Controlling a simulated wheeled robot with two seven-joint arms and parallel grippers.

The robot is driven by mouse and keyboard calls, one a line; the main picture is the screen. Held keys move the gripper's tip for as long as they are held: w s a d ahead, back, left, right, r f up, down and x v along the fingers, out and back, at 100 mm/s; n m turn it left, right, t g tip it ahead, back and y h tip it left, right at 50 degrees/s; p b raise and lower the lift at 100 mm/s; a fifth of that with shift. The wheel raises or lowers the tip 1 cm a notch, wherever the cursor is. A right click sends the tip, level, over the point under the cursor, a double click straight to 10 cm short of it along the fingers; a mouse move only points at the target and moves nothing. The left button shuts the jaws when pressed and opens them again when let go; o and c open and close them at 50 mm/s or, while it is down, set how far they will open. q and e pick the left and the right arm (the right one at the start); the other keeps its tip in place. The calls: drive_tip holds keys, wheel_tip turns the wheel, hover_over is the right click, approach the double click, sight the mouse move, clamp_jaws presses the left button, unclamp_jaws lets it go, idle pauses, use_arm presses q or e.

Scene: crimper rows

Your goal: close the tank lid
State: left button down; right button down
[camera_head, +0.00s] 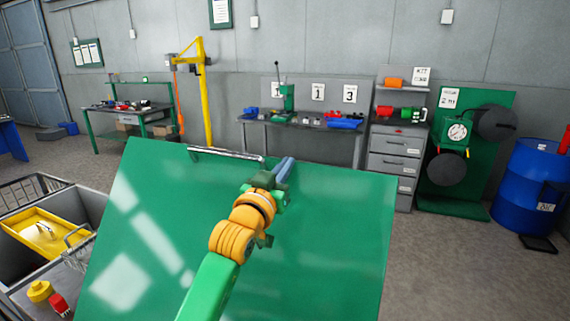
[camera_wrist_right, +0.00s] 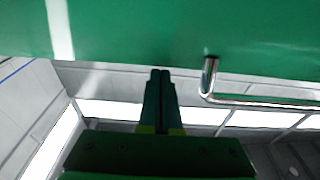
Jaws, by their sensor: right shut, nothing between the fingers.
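The tank lid (camera_head: 340,245) is a large glossy green panel that fills the front of the head view. It stands raised and tilted, with a chrome bar handle (camera_head: 225,153) along its top edge. My right gripper (camera_head: 288,162) is at that top edge, just right of the handle. Its fingers are shut and empty. In the right wrist view the fingers (camera_wrist_right: 160,74) point toward the green lid (camera_wrist_right: 130,30), and the chrome handle (camera_wrist_right: 255,103) is off to the right, apart from them. The tank opening is hidden. My left gripper is out of view.
At the left are a grey bin with a yellow tray (camera_head: 30,232) and a yellow and red part (camera_head: 45,295). Behind the lid stand a workbench (camera_head: 300,125), grey drawers (camera_head: 395,165), a yellow crane post (camera_head: 204,100) and a blue barrel (camera_head: 525,185). Floor right of the lid is clear.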

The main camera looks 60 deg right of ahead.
drive_tip(key=w+d+f+y+b, duration=0.2)
drive_tip(key=d+f+y+b, duration=0.1)
drive_tip(key=d+f+b, duration=1.8)
wheel_tip(320, 180, down, 5)
drive_tip(key=shift+d+r, duration=0.15)
drive_tip(key=shift+d, duration=0.7)
